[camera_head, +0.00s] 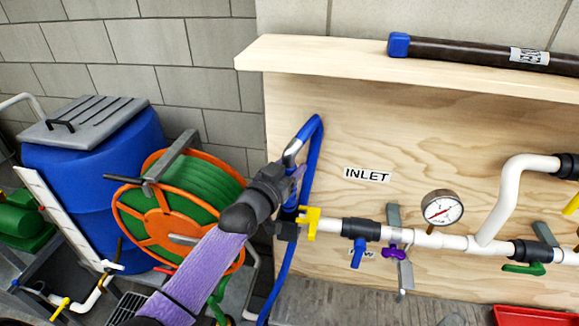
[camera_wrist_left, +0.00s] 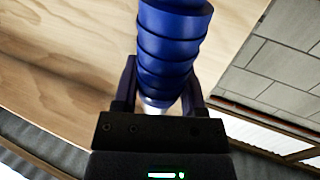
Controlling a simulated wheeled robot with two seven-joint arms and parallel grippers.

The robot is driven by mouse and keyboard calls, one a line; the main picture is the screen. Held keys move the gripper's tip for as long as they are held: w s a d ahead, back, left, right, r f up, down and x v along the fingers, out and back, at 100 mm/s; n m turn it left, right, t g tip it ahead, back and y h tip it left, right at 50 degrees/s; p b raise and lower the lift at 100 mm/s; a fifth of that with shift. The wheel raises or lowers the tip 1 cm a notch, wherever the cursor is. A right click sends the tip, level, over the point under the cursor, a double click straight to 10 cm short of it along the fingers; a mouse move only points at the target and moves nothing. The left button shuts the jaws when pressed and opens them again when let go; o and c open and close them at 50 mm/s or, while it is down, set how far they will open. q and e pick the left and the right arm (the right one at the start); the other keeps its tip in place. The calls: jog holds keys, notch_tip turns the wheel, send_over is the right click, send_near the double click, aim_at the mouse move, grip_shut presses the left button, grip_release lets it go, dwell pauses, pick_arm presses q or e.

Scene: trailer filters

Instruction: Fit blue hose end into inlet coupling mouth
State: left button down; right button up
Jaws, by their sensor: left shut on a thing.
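My left gripper (camera_head: 294,178) is shut on the blue hose, in front of the wooden panel and left of the INLET label. The blue hose (camera_head: 317,135) arches above the gripper, then runs down behind it toward the floor. A silvery section (camera_head: 292,150) shows just above the jaws. In the left wrist view the ribbed blue hose (camera_wrist_left: 175,40) stands between the jaws (camera_wrist_left: 160,95), with a pale metal part low between them. The dark inlet coupling (camera_head: 286,231) is at the pipe's left end, below the gripper; its mouth is not clearly visible. My right gripper is not in view.
A yellow valve handle (camera_head: 311,223) sits right beside the coupling. The white pipe (camera_head: 430,238) carries a gauge (camera_head: 442,208) and a blue valve handle (camera_head: 358,252). An orange and green hose reel (camera_head: 160,215) and a blue barrel (camera_head: 90,165) stand left. A shelf (camera_head: 330,55) juts out above.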

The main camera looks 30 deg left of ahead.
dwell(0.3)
pick_arm(q)
jog(key=shift+f+b, duration=2.3)
jog(key=shift+f, duration=0.65)
jog(key=shift+c, duration=0.3)
grip_release()
jog(key=s+p, duration=0.1)
jog(key=s, duration=0.9)
jog(key=shift+a, duration=0.4)
